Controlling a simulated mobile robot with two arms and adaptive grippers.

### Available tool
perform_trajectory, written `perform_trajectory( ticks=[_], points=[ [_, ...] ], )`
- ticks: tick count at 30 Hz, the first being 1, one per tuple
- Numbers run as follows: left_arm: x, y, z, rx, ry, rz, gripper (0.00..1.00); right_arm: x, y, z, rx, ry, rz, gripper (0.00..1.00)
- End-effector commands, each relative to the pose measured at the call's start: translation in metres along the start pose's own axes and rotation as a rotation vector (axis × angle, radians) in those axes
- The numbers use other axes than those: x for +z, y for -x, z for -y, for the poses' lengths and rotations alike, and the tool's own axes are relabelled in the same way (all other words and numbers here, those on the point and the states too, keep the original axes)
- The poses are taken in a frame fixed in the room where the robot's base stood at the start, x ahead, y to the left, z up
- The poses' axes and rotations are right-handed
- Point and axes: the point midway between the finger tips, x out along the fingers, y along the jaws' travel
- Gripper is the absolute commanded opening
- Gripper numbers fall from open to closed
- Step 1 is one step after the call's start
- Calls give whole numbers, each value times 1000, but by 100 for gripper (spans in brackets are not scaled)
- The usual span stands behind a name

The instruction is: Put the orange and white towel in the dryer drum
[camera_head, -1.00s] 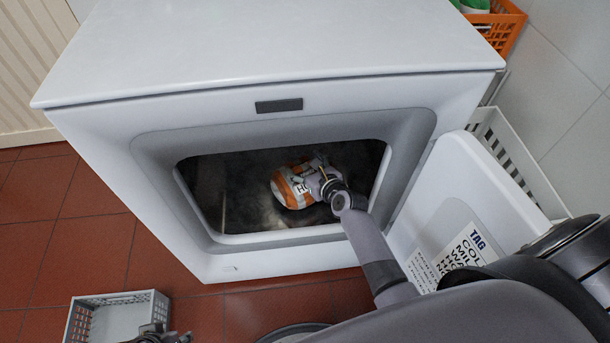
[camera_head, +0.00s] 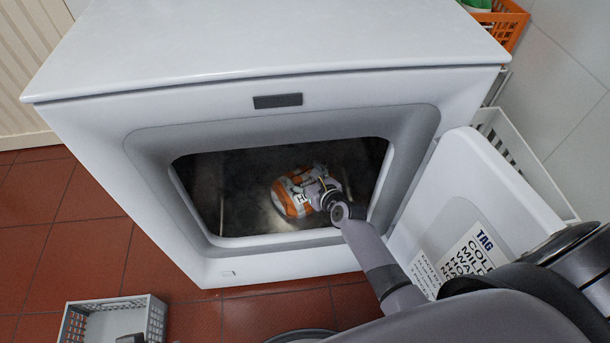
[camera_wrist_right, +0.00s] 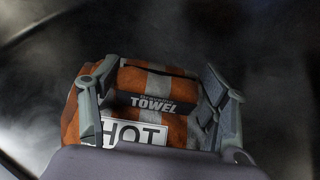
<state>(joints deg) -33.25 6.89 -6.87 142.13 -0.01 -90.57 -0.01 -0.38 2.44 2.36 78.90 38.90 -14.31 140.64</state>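The orange and white towel (camera_head: 290,196) is a rolled bundle with a dark band and a "HOT" label. It is inside the dryer drum (camera_head: 235,180), low in the dark opening. My right gripper (camera_head: 312,190) reaches in through the opening. Whether the towel touches the drum floor is hard to tell. Only a small dark part, perhaps of my left gripper (camera_head: 132,339), shows at the bottom edge.
The white dryer (camera_head: 270,40) has its door (camera_head: 450,190) open to the right, with a tag on it. A grey basket (camera_head: 112,318) stands on the red tile floor at lower left. A white basket (camera_head: 520,150) and an orange crate (camera_head: 508,28) are at right.

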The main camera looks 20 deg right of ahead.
Motion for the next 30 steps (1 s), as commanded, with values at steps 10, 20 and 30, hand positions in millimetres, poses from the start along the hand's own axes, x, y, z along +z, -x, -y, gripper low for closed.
perform_trajectory(
  ticks=[10,20,30],
  points=[
    [0,0,0,0,0,-1,40,0,0,0,0,1,0,87],
    [-3,6,0,0,0,-4,40,3,8,0,0,0,-2,87],
    [1,-49,-2,6,-3,33,40,4,68,0,0,0,-2,87]
  ],
)
